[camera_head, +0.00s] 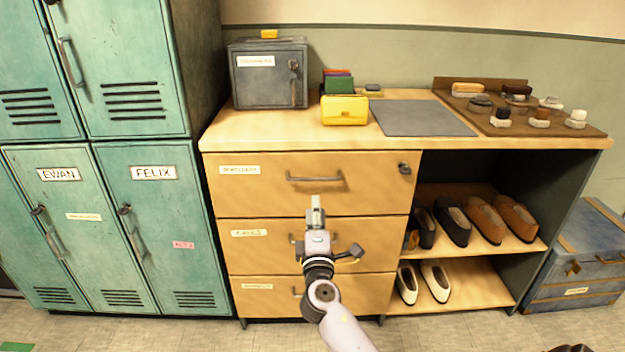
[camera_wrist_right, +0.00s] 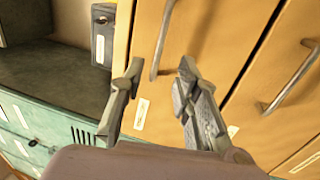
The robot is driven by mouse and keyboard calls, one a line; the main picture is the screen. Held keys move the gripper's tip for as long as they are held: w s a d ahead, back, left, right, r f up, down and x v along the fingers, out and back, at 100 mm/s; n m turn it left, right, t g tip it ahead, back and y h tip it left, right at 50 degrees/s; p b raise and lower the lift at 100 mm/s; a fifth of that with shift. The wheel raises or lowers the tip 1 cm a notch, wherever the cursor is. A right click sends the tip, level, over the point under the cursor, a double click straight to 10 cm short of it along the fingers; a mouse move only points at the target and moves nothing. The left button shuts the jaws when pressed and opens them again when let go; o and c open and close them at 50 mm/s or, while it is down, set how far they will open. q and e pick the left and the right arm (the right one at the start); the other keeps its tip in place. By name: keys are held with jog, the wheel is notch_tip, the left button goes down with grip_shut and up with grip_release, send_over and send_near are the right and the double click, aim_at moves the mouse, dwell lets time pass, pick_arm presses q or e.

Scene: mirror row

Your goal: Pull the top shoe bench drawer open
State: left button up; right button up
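The shoe bench's top drawer (camera_head: 270,192) is a light wood front, flush with the bench and shut. Its grey bar handle (camera_head: 315,178) sits near the middle, and it also shows in the wrist view (camera_wrist_right: 163,40). A label is at its upper left and a dark lock at its upper right. My right gripper (camera_head: 316,203) is just below that handle in the head view. In the right wrist view my right gripper (camera_wrist_right: 158,85) has its fingers apart and empty, with the handle beyond the gap; contact is not visible. My left gripper is not in view.
Two more drawers are below, with the middle one's handle (camera_wrist_right: 290,80) beside my right finger. Teal lockers (camera_head: 150,215) stand left. A grey metal box (camera_head: 268,85) and yellow box (camera_head: 344,110) stand on the bench top. Shoes (camera_head: 485,217) fill open shelves at right.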

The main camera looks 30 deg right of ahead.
aim_at(314, 179)
jog(key=x, duration=1)
jog(key=shift+w+f, duration=0.1)
jog(key=shift+w+d, duration=0.4)
jog(key=shift+w, duration=0.2)
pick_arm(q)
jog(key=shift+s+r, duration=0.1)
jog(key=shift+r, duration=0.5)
pick_arm(e)
jog(key=shift+c, duration=0.2)
jog(key=c, duration=0.5)
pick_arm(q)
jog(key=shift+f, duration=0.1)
pick_arm(e)
grip_shut()
